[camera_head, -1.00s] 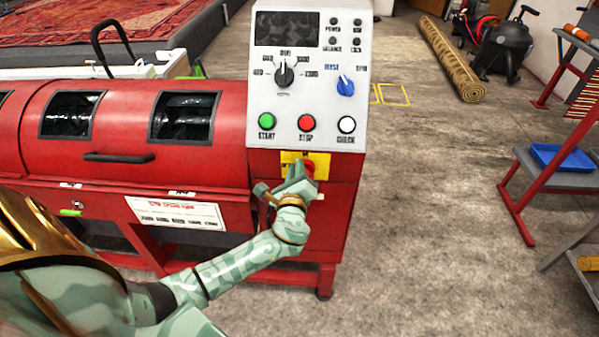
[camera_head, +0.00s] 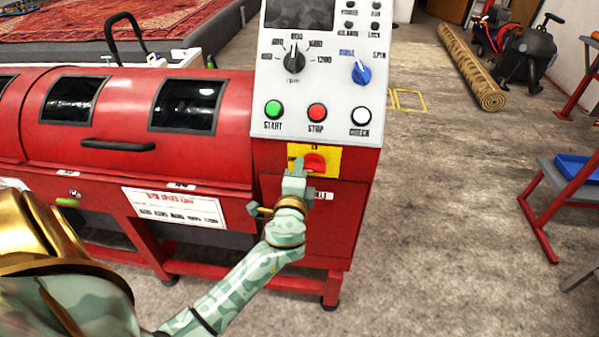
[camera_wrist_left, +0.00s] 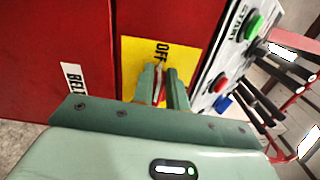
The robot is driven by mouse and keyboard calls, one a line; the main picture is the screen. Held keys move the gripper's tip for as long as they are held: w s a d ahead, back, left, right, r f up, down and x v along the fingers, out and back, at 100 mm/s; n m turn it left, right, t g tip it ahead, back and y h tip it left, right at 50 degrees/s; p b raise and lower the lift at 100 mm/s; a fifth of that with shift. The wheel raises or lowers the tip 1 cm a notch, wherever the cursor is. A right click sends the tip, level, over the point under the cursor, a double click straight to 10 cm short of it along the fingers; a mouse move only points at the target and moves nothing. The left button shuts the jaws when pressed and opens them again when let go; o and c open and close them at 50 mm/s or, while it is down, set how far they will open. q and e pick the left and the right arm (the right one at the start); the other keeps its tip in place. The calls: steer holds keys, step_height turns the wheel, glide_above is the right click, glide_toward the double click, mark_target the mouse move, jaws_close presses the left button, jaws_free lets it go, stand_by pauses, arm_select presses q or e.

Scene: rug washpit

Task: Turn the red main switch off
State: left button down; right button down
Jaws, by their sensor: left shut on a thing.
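The red main switch (camera_head: 315,163) sits on a yellow plate (camera_head: 333,153) on the red machine front, below the white control panel. My left gripper (camera_head: 299,171) is at the switch from below and covers part of it. In the left wrist view, the gripper (camera_wrist_left: 160,84) is shut on the switch, with a thin strip of red and white showing between its fingers. The word OFF shows on the yellow plate (camera_wrist_left: 135,55) just beyond the fingertips. The exact angle of the switch handle is partly hidden. My right gripper is not in view.
The control panel (camera_head: 310,85) has a green start button (camera_head: 273,109), a red stop button (camera_head: 317,112), a white button (camera_head: 361,117) and two dials just above the switch. Open floor (camera_head: 440,200) lies right of the machine. A rolled rug (camera_head: 470,65) lies farther back.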

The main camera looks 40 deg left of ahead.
arm_select(q)
steer(key=shift+d+f+n, duration=0.3)
steer(key=shift+d, duration=0.05)
stand_by(0.3)
steer(key=c, duration=1.6)
jaws_free()
steer(key=shift+o, duration=1)
steer(key=shift+w, duration=0.15)
steer(key=shift+d+r, duration=0.1)
steer(key=v, duration=1.6)
